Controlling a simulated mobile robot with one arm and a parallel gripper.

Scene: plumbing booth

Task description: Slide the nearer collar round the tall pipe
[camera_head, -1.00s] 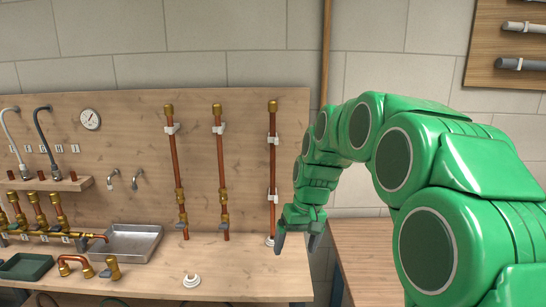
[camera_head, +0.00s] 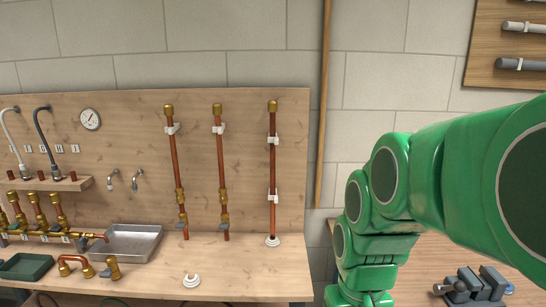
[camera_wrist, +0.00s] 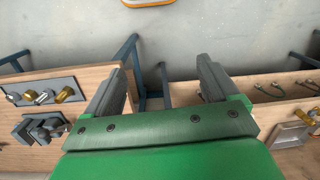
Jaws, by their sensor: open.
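The nearer collar (camera_head: 191,281), a small white ring with a raised neck, lies flat near the bench's front edge in the head view. Another white collar (camera_head: 272,240) sits at the foot of the rightmost copper pipe (camera_head: 273,175), which stands upright against the wooden back panel and seems to be the tall pipe. Whether that collar encircles the pipe is too small to tell. My gripper shows in the wrist view (camera_wrist: 162,62), open, with nothing between its fingers.
Two more copper pipes (camera_head: 222,175) (camera_head: 174,175) stand on the panel, left of the rightmost one. A metal sink (camera_head: 133,243) and brass fittings fill the bench's left side. A second table with a vice (camera_head: 478,286) is at right. A gap separates the tables.

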